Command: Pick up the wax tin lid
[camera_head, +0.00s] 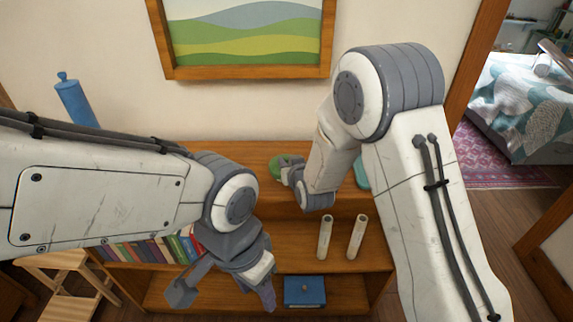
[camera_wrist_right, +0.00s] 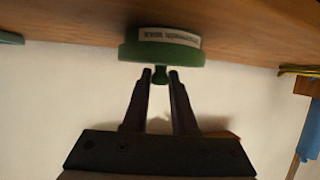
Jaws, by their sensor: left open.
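The green wax tin (camera_wrist_right: 160,50) stands on the shelf unit's top board. It shows in the right wrist view, which is upside down, with a pale label on its side. Its green lid with a small knob (camera_wrist_right: 160,77) faces my right gripper (camera_wrist_right: 160,72). The two right fingertips are apart, one on each side of the knob; I cannot tell whether they touch it. In the head view the green tin (camera_head: 279,167) is partly hidden by my right gripper (camera_head: 290,175). My left gripper (camera_head: 225,292) is open and empty, in front of the lower shelves.
The wooden top board (camera_head: 255,150) also holds a teal item (camera_head: 361,172) right of the tin. Below are two pale tubes (camera_head: 340,237), a row of books (camera_head: 155,249) and a blue box (camera_head: 305,291). A blue cylinder (camera_head: 76,102) stands at left. A stool (camera_head: 70,285) is lower left.

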